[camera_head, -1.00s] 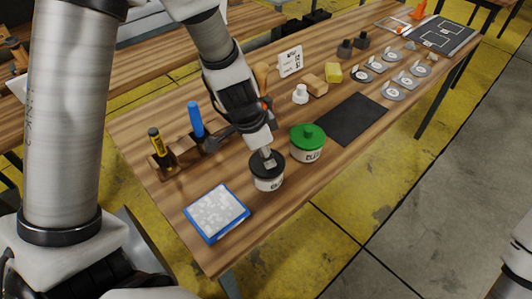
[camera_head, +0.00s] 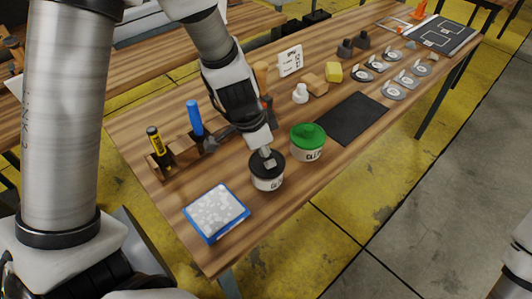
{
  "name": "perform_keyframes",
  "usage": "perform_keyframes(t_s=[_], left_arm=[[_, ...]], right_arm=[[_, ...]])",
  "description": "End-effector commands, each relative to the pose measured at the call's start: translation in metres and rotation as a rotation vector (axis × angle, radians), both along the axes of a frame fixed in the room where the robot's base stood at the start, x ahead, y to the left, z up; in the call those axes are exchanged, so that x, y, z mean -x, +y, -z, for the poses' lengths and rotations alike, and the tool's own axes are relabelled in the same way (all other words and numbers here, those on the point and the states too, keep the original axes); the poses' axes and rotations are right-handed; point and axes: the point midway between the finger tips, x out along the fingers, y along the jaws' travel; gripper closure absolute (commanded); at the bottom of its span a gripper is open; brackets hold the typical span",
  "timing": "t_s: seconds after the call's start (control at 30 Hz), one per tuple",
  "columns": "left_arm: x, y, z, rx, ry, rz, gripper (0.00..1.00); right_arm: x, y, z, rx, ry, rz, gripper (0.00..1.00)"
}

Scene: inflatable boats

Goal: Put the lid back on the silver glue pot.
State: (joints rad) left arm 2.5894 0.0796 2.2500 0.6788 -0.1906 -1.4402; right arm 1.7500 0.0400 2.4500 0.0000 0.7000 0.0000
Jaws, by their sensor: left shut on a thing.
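A light grey, silvery pot (camera_head: 267,184) with dark lettering stands near the table's front edge. A black lid (camera_head: 279,165) sits over its mouth and looks level; I cannot tell whether it is fully seated. My left gripper (camera_head: 268,158) points down from above and is shut on the black lid at its top. The fingers partly hide the lid's knob. My right gripper is not in view.
A second pot with a green lid (camera_head: 308,135) stands close on the right. A blue-edged tray of white pieces (camera_head: 217,211) lies in front left. A wooden tool rack (camera_head: 185,152) is behind left. A black mat (camera_head: 351,118) lies to the right.

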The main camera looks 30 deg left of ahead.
Motion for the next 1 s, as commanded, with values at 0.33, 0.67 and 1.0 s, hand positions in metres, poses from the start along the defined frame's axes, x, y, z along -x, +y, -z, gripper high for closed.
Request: perform_keyframes(t_s=[0.33, 0.67, 1.0], left_arm=[[0.0, 0.0, -0.0002, 0.0, 0.0, 0.0, 0.46], [0.0, 0.0, -0.0001, 0.0, 0.0, 0.0, 0.21], [-0.0001, 0.0001, -0.0064, 0.0, 0.0, 0.001, 0.21]], right_arm=[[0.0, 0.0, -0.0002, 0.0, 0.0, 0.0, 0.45], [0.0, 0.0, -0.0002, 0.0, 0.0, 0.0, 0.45], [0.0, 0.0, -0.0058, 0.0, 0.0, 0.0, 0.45]])
